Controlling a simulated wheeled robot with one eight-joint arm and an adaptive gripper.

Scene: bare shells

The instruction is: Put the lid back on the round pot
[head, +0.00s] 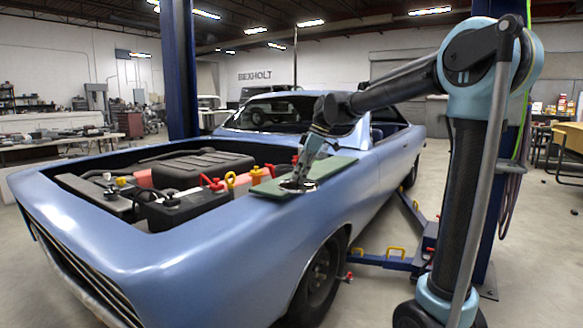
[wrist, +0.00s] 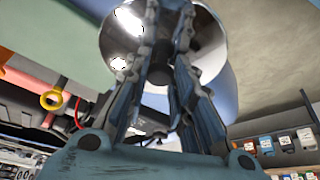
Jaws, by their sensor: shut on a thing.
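My gripper (head: 303,168) points down over the green mat (head: 332,170) on the near fender of a blue car. In the wrist view, the two fingers of my gripper (wrist: 169,22) are close together on a shiny round metal thing, which I take for the lid (wrist: 208,40). No separate pot can be made out.
The blue car (head: 150,235) has an open engine bay left of the mat, with a black battery (head: 178,210), a black engine cover (head: 195,168) and red and yellow caps. A blue lift post (head: 180,70) stands behind. The floor at right is mostly clear.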

